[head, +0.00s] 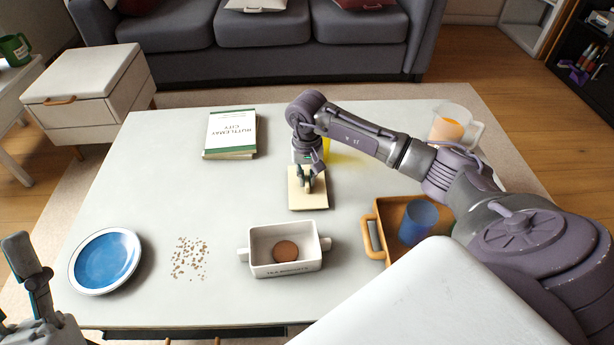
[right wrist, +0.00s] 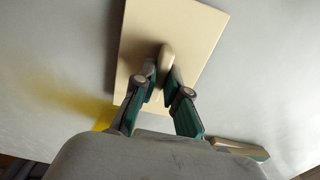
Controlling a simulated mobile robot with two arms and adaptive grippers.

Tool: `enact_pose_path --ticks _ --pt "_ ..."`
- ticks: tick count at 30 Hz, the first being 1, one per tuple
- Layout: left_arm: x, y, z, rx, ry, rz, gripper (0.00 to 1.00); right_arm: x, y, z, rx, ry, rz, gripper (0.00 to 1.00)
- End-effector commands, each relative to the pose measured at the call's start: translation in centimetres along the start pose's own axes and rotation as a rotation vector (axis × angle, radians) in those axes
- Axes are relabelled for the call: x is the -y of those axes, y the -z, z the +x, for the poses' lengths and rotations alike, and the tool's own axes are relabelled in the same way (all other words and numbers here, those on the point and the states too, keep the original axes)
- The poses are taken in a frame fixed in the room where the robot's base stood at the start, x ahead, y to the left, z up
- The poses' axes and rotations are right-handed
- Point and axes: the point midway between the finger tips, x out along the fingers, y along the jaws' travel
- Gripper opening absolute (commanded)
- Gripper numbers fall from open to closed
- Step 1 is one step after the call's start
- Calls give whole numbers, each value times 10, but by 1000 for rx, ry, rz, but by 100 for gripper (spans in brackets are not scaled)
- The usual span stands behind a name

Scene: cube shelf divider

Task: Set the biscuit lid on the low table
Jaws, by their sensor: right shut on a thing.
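The biscuit lid (head: 308,199) is a flat cream square with a knob. My right gripper (head: 307,183) is shut on that knob, with the lid level below it. In the right wrist view, the lid (right wrist: 190,35) shows beyond the two fingertips (right wrist: 163,85), which pinch the knob. The lid is at or just above the low table (head: 175,190); I cannot tell whether it touches. The open white biscuit box (head: 285,268) stands nearer, with a round brown biscuit (head: 285,251) inside. My left gripper (head: 32,285) is partly in view at the lower left corner, its jaws unclear.
A book (head: 230,133) lies left of the lid. A yellow thing (head: 328,150) is partly hidden behind my right gripper. A wooden tray (head: 385,215) with a blue cup (head: 418,222), a pitcher (head: 450,125), a blue plate (head: 104,260) and crumbs (head: 188,258) are also on the table.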

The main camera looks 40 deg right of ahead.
Motion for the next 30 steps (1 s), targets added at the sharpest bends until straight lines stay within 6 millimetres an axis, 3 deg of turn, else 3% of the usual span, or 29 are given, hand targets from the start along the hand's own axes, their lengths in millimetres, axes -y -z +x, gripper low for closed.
enact_pose_path --ticks 2,3,7,19,30 --pt "0 2 -1 -15 0 -1 44 0 0 1 -1 0 0 0" --pt "0 4 0 -21 -1 -1 44 0 0 1 -1 0 0 16" --pt "-1 4 0 -20 -1 -2 44 0 0 1 0 0 0 37" --pt "0 0 2 2 0 -1 44 0 0 -2 0 0 0 37" --pt "9 -65 -8 412 17 20 44 0 1 -56 -4 0 0 37"
